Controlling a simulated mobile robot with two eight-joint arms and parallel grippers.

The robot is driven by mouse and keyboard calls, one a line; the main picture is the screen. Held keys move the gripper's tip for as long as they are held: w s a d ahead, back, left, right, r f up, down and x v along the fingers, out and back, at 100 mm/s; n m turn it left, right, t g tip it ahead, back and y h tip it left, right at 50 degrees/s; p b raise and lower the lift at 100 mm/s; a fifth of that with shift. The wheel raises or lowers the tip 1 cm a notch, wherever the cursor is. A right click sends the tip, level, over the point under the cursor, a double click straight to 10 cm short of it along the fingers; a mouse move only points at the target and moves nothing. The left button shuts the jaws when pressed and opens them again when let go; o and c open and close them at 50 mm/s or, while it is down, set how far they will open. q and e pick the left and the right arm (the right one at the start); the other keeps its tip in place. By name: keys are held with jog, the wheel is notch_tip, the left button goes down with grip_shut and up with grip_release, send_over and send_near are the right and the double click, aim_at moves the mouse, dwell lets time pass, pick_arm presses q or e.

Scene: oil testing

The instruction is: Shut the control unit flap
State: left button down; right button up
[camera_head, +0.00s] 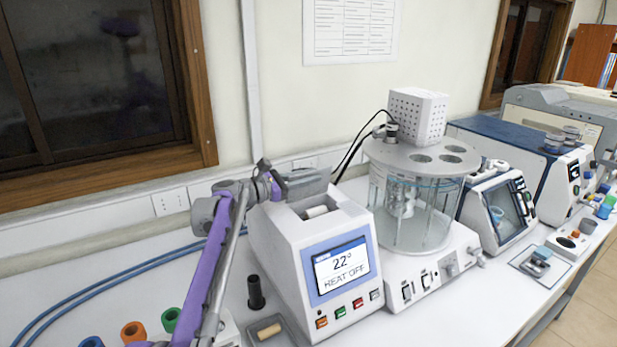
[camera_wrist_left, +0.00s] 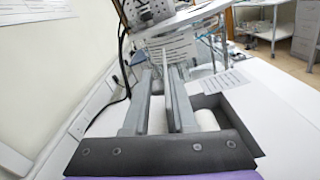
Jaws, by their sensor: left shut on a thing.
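The control unit (camera_head: 285,250) is a white box with a screen reading 22° HEAT OFF, on the bench in the head view. Its top has an open recess with a pale roll (camera_head: 316,211) inside. The grey flap (camera_head: 310,182) stands raised at the back of this recess. My left gripper (camera_head: 277,187) is at the flap's left end, shut on it. In the left wrist view the two fingers (camera_wrist_left: 166,88) point forward with a thin edge between them, and the recess (camera_wrist_left: 228,105) lies to their right. My right gripper is not in view.
A glass bath (camera_head: 412,205) with a perforated white box on top stands close to the right of the unit. Blue hoses (camera_head: 120,283) lie along the left bench. The wall is close behind.

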pick_arm(q)
jog(key=shift+s+d, duration=0.1)
jog(key=shift+s, duration=0.05)
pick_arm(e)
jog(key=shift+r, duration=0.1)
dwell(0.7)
pick_arm(q)
jog(key=shift+s+d+f+m+p, duration=0.1)
jog(key=shift+s+d+m+p, duration=0.2)
jog(key=shift+m, duration=0.5)
jog(key=shift+s+d+m+p, duration=0.15)
jog(key=shift+s+m, duration=0.2)
jog(key=shift+m, duration=0.45)
jog(key=shift+s+d+f+m+p, duration=0.2)
jog(key=shift+s+d+f+m, duration=0.15)
jog(key=shift+m, duration=0.6)
jog(key=shift+s+d+f+m+p, duration=0.2)
jog(key=shift+s+f+m, duration=0.2)
jog(key=shift+m, duration=0.55)
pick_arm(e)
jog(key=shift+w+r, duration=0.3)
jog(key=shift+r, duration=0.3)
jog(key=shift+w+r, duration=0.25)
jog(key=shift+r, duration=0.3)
pick_arm(q)
jog(key=shift+s, duration=0.1)
jog(key=c, duration=0.8)
grip_release()
